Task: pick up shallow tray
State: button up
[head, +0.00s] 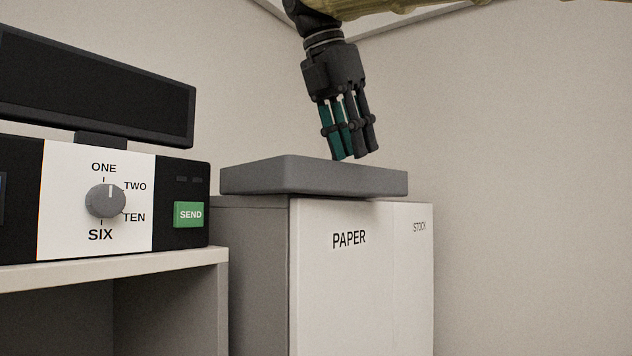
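The shallow tray (300,178) is a grey, low, flat piece with a raised rim. It lies on top of the cabinet marked PAPER and STOCK, and its front edge reaches slightly past the cabinet top. The inside of the tray is hidden from this low angle. My gripper (352,157) points down above the tray, toward its right half, with fingertips close to the rim. Its fingers, teal and black, look near each other. From this side I cannot tell the gap between them, nor whether they touch the tray.
The cabinet (340,290) stands below the tray. To the left, a control box (95,240) with a dial (105,201) and a green SEND button (188,214) sits on a shelf (130,268), under a dark screen (95,95). A bare wall (530,180) is at right.

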aim_at(361, 169)
jog(key=w+f, duration=0.1)
jog(key=w, duration=0.1)
jog(key=w+d+f, duration=0.1)
jog(key=w, duration=0.1)
jog(key=w+d+f+p, duration=0.1)
jog(key=w+f, duration=0.1)
jog(key=shift+w, duration=0.1)
jog(key=shift+d+f, duration=0.2)
jog(key=s, duration=0.2)
jog(key=s+r, duration=0.1)
jog(key=s, duration=0.3)
jog(key=shift+s+a+r, duration=0.15)
jog(key=shift+s+a, duration=0.1)
jog(key=shift+a, duration=0.05)
jog(key=shift+c, duration=0.4)
jog(key=shift+r, duration=0.1)
jog(key=c, duration=0.4)
jog(key=w, duration=0.1)
jog(key=w+f, duration=0.1)
jog(key=w, duration=0.1)
jog(key=w+f, duration=0.1)
jog(key=shift+w+d, duration=0.1)
jog(key=shift+w, duration=0.25)
grip_shut()
jog(key=shift+s+r, duration=0.25)
jog(key=shift+s, duration=0.4)
jog(key=shift+s+r, duration=0.25)
jog(key=shift+s, duration=0.4)
jog(key=shift+w+f, duration=0.25)
jog(key=shift+w, duration=0.3)
